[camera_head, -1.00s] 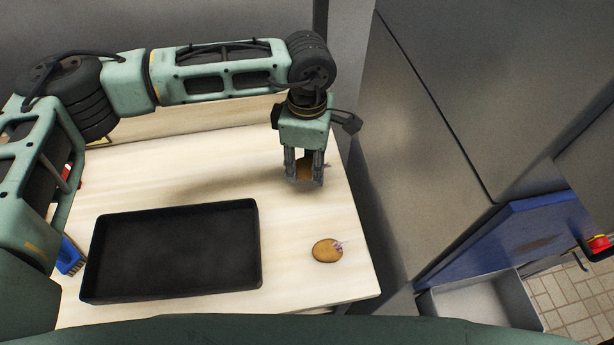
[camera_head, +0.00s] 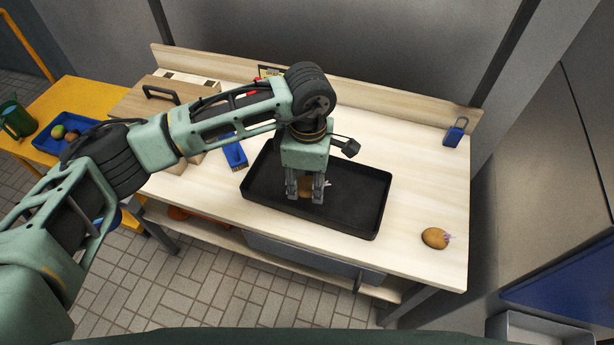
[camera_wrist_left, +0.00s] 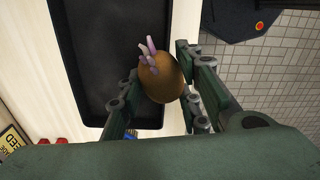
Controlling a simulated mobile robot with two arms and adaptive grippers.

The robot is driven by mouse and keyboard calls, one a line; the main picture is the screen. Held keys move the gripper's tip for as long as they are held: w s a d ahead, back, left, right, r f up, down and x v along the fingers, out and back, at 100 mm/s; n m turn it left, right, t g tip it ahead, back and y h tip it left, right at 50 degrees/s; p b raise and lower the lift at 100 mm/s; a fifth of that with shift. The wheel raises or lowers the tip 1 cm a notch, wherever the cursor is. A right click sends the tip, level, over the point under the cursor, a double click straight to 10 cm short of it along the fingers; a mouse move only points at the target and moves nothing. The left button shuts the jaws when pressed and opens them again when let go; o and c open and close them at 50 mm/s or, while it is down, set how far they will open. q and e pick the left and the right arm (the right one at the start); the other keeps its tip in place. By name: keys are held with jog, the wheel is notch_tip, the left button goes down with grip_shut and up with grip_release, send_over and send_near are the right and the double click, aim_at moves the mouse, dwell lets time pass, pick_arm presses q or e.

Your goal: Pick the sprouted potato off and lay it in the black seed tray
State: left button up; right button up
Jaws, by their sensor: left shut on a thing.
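My left gripper (camera_head: 305,190) is shut on a brown sprouted potato (camera_head: 306,183) and holds it over the black seed tray (camera_head: 372,216). In the left wrist view the potato (camera_wrist_left: 160,80) sits between the fingers, with pale purple sprouts pointing up and left, and the tray (camera_wrist_left: 95,60) lies beyond it. The gap between the potato and the tray floor is hard to judge. My right gripper is not in view.
A blue brush (camera_head: 235,153) lies left of the tray. A blue padlock-like object (camera_head: 455,132) stands at the table's back right. A yellow table (camera_head: 75,105) at left bears a blue tray (camera_head: 50,140) with several small items.

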pick_arm(q)
jog(key=shift+s+a, duration=0.15)
jog(key=shift+a, duration=0.15)
jog(key=shift+a+f, duration=0.1)
jog(key=shift+f, duration=0.4)
notch_tip(320, 180, down, 4)
jog(key=shift+r+b, duration=0.15)
jog(key=shift+b, duration=0.85)
jog(key=shift+f, duration=0.45)
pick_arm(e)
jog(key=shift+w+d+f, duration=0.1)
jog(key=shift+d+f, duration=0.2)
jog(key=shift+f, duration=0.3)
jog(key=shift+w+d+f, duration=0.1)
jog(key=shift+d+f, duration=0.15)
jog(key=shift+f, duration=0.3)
